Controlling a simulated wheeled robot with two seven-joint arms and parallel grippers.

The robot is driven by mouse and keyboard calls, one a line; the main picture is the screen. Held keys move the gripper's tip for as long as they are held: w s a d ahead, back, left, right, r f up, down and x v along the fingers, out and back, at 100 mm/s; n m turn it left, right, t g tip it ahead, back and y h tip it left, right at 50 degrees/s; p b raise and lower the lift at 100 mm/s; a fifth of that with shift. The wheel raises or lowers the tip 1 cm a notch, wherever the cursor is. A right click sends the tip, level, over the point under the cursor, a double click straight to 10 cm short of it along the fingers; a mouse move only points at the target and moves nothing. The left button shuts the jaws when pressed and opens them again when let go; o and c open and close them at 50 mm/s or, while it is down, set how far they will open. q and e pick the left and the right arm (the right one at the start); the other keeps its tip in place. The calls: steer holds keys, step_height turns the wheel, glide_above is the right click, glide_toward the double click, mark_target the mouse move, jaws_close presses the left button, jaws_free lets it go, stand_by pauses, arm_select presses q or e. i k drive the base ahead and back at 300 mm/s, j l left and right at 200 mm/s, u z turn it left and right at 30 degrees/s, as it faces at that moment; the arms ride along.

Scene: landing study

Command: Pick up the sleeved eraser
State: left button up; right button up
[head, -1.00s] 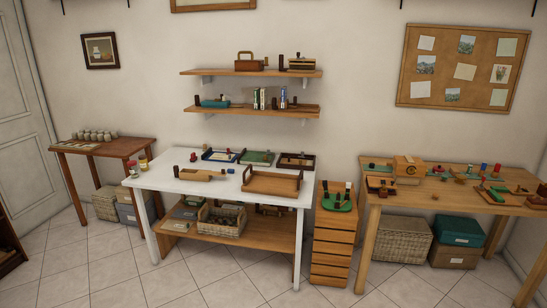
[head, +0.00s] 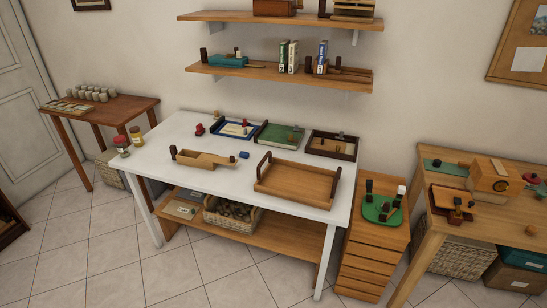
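I cannot pick out the sleeved eraser with certainty; the small things are too small to tell. A small blue piece (head: 244,155) lies on the white table (head: 210,220), right of a wooden scoop-like tray (head: 205,160). A small white-topped dark piece (head: 401,191) stands by the green tray (head: 376,212) on the drawer unit. Neither of my grippers is in view.
A wooden handled tray (head: 297,183) sits at the table's right. Several framed trays, including a green one (head: 279,135), line its back. Shelves (head: 290,73) hang above. A wooden desk (head: 480,225) stands right. Tiled floor in front is clear.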

mark_target(240, 154)
steer(key=i+l+u, duration=0.25)
steer(key=i, duration=0.2)
steer(key=i+l+u, duration=0.1)
steer(key=i+u, duration=0.15)
steer(key=i, duration=0.2)
steer(key=j+z, duration=0.15)
steer(key=z, duration=0.3)
steer(key=i+j+z, duration=0.1)
steer(key=z, duration=0.35)
steer(key=j+z, duration=0.2)
steer(key=z, duration=0.25)
